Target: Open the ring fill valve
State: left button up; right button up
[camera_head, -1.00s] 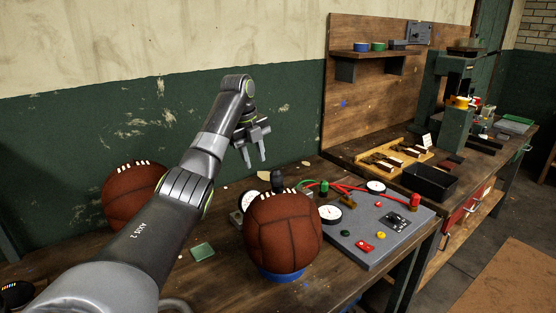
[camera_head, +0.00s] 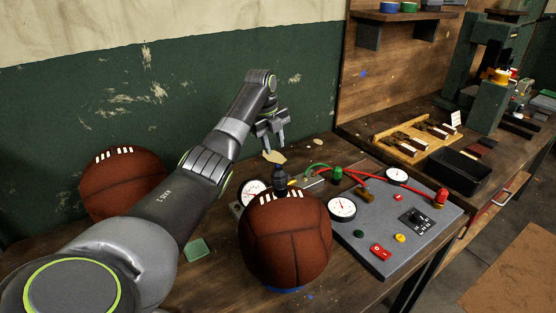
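My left gripper (camera_head: 274,150) points down above the back of the bench, its two fingers apart with nothing between them. A dark knob-topped fitting (camera_head: 280,178) stands just below it in the picture, behind a brown leather ball (camera_head: 286,238); the ball hides its lower part. The grey panel (camera_head: 375,255) to the right carries a green-capped fitting (camera_head: 337,174) and a red-capped one (camera_head: 440,197), with red hose between them. I cannot tell from any label which fitting is the ring fill valve. My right gripper is not in view.
The laced ball stands on a blue ring (camera_head: 285,290) in front of the fitting. Gauges (camera_head: 342,209) sit around it. A second ball (camera_head: 122,183) is at the left, behind my arm. A green block (camera_head: 195,250) lies on the bench. A black tray (camera_head: 462,172) stands farther right.

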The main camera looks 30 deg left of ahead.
pick_arm(q)
jog(key=f, duration=0.2)
jog(key=w+f, duration=0.1)
jog(key=f, duration=0.4)
jog(key=shift+w+d+f+p, duration=0.15)
jog(key=shift+d+f+p, duration=0.1)
jog(key=shift+d+p, duration=0.1)
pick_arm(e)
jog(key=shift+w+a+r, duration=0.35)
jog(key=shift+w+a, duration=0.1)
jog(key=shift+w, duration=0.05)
pick_arm(q)
grip_shut()
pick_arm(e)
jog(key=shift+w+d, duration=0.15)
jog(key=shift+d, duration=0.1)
